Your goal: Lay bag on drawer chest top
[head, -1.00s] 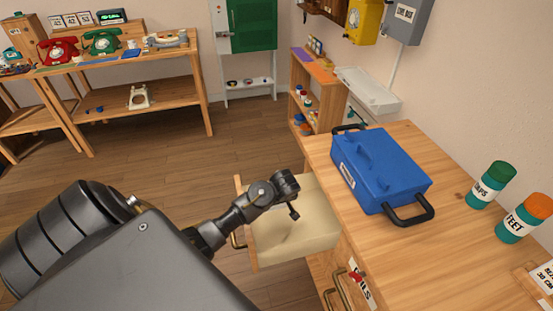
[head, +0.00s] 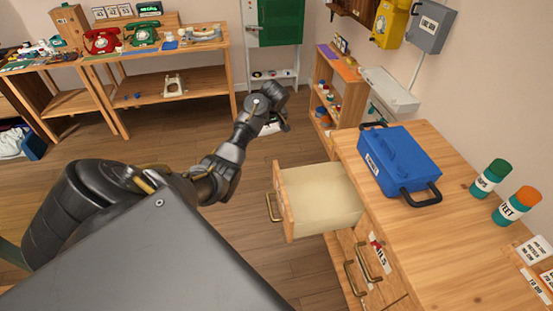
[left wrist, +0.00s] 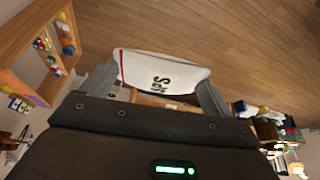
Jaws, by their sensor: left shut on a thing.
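My left gripper (head: 276,122) is over the open floor, beyond the open drawer and left of the chest. In the left wrist view its fingers are shut on a white bag (left wrist: 165,75) with a red stripe and dark letters. In the head view the bag is mostly hidden behind the gripper. The wooden drawer chest top (head: 462,208) is at the right, apart from the gripper and bag. My right gripper is not in view.
A blue toolbox (head: 400,160) with black handles sits on the chest top. A green-lidded jar (head: 490,178) and an orange-lidded jar (head: 516,206) stand at its right. A pulled-out drawer (head: 320,195) looks empty and juts left. Bare wood lies in front of the toolbox.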

